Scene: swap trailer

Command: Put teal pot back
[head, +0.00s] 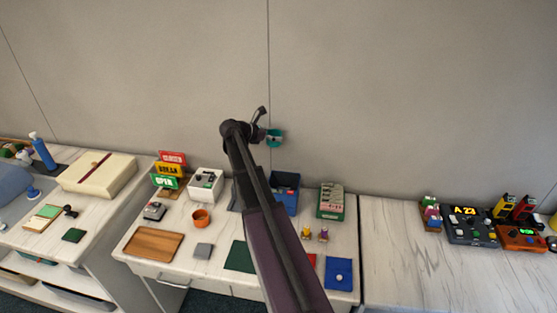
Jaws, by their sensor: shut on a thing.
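The teal pot (275,141) is in the air above the back of the middle table, in front of the grey wall. My gripper (268,133) is shut on it, at the end of my raised dark arm. The fingers are small and dark here, so the exact grip is hard to see.
On the middle table (134,255) stand an orange pot (201,218), a wooden tray (154,243), a grey square (203,251), a blue bin (286,192), a green-based device (330,201), small figures (323,235) and a blue mat (339,273). The right table's (405,270) front is clear.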

